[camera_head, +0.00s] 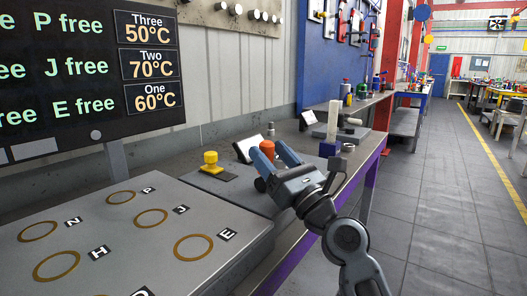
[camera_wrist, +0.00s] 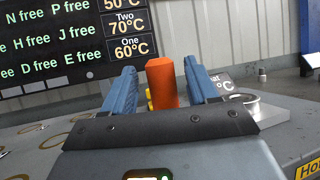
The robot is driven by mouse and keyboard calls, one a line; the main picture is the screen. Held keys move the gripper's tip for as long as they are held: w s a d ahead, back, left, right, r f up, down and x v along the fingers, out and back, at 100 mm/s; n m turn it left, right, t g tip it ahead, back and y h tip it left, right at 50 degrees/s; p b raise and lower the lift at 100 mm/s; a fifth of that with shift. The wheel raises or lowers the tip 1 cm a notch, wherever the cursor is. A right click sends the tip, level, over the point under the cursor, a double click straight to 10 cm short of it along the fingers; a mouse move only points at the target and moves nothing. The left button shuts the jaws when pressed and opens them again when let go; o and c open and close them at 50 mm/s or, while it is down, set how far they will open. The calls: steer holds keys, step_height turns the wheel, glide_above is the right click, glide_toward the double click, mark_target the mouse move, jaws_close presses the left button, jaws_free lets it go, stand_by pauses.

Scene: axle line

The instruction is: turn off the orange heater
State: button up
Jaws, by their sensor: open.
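An orange upright cylinder (camera_head: 267,148), the only orange part I can make out of the heater, stands on the bench. In the wrist view the orange cylinder (camera_wrist: 162,84) shows upright between my two blue fingers. My gripper (camera_head: 268,154) is open, its fingers pointing away along the bench at the cylinder. In the wrist view my gripper (camera_wrist: 160,70) has nothing clamped in it. I cannot tell whether the cylinder is within the fingers' reach or just beyond. The gripper hides the cylinder's lower part and base.
A small tilted display (camera_head: 248,147) is behind. A dark board (camera_head: 80,70) lists temperatures. A grey plate (camera_head: 110,240) with brass rings lies nearer. A metal ring (camera_wrist: 258,108) sits right of the fingers.

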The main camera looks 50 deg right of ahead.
steer(key=s+a, duration=0.2)
steer(key=s, duration=0.7)
steer(key=shift+s+a+b, duration=0.15)
steer(key=shift+s+b, duration=0.1)
steer(key=shift+b, duration=0.15)
